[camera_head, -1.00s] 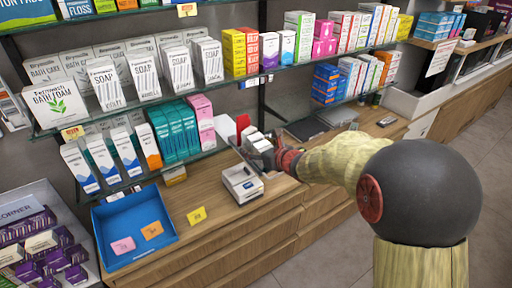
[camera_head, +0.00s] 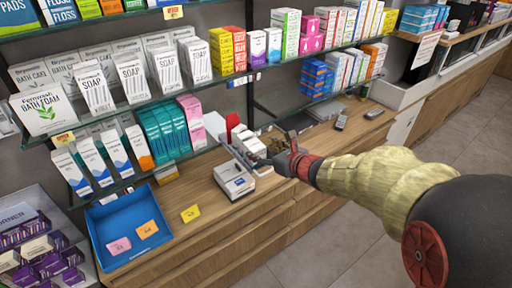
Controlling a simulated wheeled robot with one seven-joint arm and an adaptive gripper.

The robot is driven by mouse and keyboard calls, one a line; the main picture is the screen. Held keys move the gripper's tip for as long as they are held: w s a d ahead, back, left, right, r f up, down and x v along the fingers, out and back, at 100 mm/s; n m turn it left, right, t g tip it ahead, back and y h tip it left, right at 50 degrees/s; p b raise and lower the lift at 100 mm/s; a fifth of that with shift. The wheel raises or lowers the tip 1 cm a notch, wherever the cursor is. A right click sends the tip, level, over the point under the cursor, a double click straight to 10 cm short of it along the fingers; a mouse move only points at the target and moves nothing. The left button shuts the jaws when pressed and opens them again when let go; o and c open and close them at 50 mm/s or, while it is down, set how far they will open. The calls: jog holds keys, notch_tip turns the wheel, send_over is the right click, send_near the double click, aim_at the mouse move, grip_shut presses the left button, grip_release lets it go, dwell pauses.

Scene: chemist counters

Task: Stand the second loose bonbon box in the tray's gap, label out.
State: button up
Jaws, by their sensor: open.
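My gripper (camera_head: 286,152) is open over the wooden counter, just right of a small row of white boxes (camera_head: 249,146). These boxes stand close together in what seems to be a low tray, whose gap I cannot make out. A small brownish thing (camera_head: 275,144) shows right behind my gripper. It is partly hidden, and I cannot tell whether it is a bonbon box. Nothing is clearly seen between the fingers. Labels are too small to read.
An open blue tray (camera_head: 104,223) with pink and orange cards is at left. A glass shelf of cartons (camera_head: 168,130) overhangs the back. Dark flat devices (camera_head: 325,108) lie at the right. The counter's front strip is clear.

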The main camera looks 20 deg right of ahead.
jog(key=shift+s+r, duration=0.25)
jog(key=shift+s, duration=0.15)
jog(key=s+a+r+n+g+y, duration=0.1)
jog(key=s+a+r+n+g, duration=0.15)
jog(key=s+a+n, duration=0.45)
jog(key=s+a+r+n+g+y, duration=0.2)
jog(key=s+a+n+g, duration=0.1)
jog(key=s+a+n, duration=0.5)
jog(key=s+d+n+g+h, duration=0.1)
jog(key=s+d+n+h, duration=0.6)
jog(key=s+d+n, duration=0.4)
jog(key=s+n, duration=0.4)
jog(key=n, duration=0.2)
jog(key=shift+d+f+g, duration=0.35)
jog(key=shift+d, duration=0.05)
notch_tip(320, 180, down, 5)
jog(key=b, duration=0.5)
